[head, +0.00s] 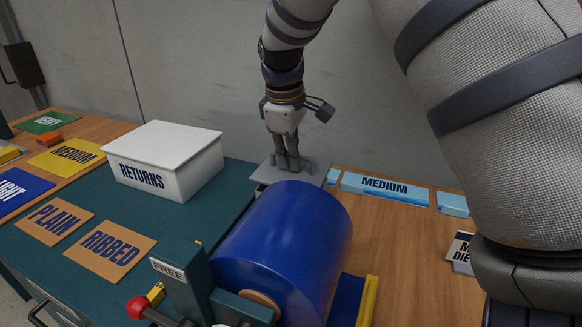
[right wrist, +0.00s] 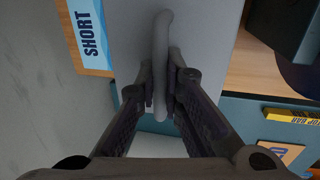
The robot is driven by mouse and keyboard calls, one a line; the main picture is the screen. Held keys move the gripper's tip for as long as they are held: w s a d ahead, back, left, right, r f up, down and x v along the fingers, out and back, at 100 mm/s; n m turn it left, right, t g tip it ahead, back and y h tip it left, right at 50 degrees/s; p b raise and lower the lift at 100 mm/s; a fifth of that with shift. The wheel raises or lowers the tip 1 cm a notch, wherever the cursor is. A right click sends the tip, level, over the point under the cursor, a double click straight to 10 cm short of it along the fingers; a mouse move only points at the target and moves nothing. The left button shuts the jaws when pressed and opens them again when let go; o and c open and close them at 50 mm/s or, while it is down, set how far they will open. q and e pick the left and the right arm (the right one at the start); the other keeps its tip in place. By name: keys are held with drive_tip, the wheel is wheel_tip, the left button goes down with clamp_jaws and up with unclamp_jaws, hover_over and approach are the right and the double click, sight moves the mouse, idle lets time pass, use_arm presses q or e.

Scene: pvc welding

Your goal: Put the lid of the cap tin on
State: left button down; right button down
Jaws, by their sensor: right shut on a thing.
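A flat grey lid (head: 264,174) with a raised bar handle lies level behind the blue roll in the head view. My right gripper (head: 291,165) comes straight down from above and is shut on the lid's handle. In the right wrist view the two fingers (right wrist: 160,88) press on the rod-like grey handle (right wrist: 162,30) from both sides, with the lid's pale grey top (right wrist: 205,25) beneath. The cap tin cannot be made out; the lid and the roll block the space below, so I cannot tell whether the lid rests on it. My left gripper is out of view.
A big blue roll (head: 285,240) stands in front of the lid. A white RETURNS box (head: 160,155) is to its left on the green top. PLAIN (head: 54,221) and RIBBED (head: 110,249) plates lie nearer. A blue MEDIUM label block (head: 385,188) is to the right; bare wood lies before it.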

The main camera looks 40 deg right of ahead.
sight(287, 175)
drive_tip(key=shift+f, duration=1.1)
drive_tip(key=shift+f, duration=0.2)
drive_tip(key=c, duration=1.7)
unclamp_jaws()
drive_tip(key=shift+f, duration=0.1)
drive_tip(key=r, duration=0.4)
drive_tip(key=a+r, duration=0.1)
drive_tip(key=r, duration=0.3)
drive_tip(key=s+a+r, duration=0.1)
drive_tip(key=r, duration=0.3)
drive_tip(key=shift+r, duration=0.15)
